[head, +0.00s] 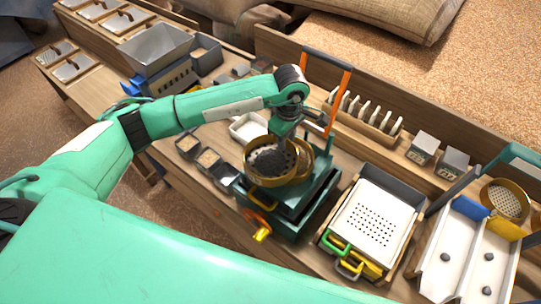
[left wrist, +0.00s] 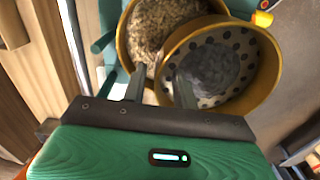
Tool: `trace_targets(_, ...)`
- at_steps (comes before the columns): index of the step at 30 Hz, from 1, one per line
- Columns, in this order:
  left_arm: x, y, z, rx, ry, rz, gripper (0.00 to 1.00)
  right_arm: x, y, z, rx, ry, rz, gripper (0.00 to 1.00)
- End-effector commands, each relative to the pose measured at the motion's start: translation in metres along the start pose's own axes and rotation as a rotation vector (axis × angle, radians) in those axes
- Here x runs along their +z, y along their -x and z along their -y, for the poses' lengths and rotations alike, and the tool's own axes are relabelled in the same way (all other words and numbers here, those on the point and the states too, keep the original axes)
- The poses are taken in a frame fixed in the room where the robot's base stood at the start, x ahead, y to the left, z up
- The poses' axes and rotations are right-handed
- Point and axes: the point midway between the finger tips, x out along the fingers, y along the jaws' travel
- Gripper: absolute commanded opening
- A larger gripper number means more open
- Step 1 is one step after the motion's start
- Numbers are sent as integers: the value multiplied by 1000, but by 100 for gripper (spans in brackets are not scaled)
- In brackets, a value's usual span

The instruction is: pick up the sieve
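The sieve (head: 266,180) is a round yellow-rimmed pan on the dark green stand (head: 295,213). In the left wrist view the sieve (left wrist: 262,85) has a perforated bottom with a grey heap on it. It overlaps a second yellow-rimmed round pan (left wrist: 127,30) holding brownish grain. My left gripper (head: 281,140) is above the sieve, pointing down. In the left wrist view its two fingers (left wrist: 158,80) are apart, one on either side of the sieve's near-left wall. I cannot tell whether they touch it. My right gripper is not in view.
An orange-and-dark upright frame (head: 337,100) stands just behind the stand. A perforated white tray (head: 375,222) is to its right, small grain boxes (head: 207,158) to its left. Another round sieve (head: 506,200) lies at far right. Bare wood (head: 222,203) shows at the near edge.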

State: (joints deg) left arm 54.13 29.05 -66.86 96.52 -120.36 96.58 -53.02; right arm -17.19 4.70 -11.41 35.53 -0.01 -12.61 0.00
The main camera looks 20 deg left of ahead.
Motion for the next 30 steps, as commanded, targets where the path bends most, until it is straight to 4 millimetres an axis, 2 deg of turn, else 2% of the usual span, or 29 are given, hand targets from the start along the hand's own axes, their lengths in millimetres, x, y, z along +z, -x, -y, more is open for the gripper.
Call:
trace_targets(9,0,-7,0,1,0,0,29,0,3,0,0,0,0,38)
trace_targets(10,0,-7,0,1,0,0,27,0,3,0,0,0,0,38)
trace_targets(14,0,-7,0,0,0,0,1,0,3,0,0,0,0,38)
trace_targets(15,0,-7,0,1,0,0,0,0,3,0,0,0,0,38)
trace_targets(30,0,-1,-1,3,0,-1,0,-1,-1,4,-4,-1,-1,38)
